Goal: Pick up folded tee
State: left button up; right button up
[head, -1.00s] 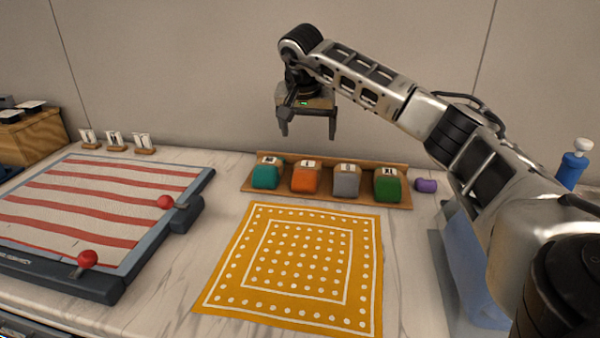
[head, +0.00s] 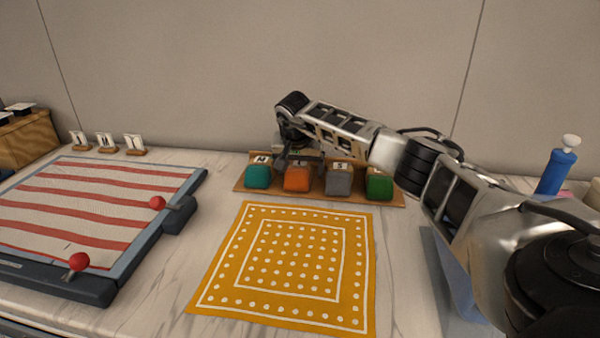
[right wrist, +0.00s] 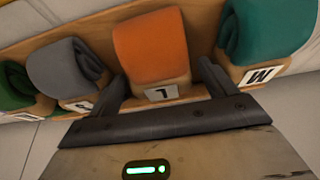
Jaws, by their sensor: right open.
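Folded tees in teal (head: 258,177), orange (head: 297,180), grey (head: 339,182) and green (head: 379,186) sit in a row on a wooden rack (head: 240,187) by the back wall. Each has a small letter card. My right gripper (head: 301,164) is low over the rack, above the orange tee. In the right wrist view its open fingers (right wrist: 163,82) point at the rack, one on each side of the orange tee (right wrist: 154,45); I cannot tell whether they touch it. My left gripper is out of view.
A yellow dotted cloth (head: 290,265) lies flat in front of the rack. A frame with red-striped fabric (head: 85,212) and red knobs is at left. Small card stands (head: 107,143) are behind it. A blue bottle (head: 556,172) stands at far right.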

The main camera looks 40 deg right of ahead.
jog(key=c, duration=1.1)
jog(key=shift+c, duration=0.2)
jog(key=shift+r, duration=0.15)
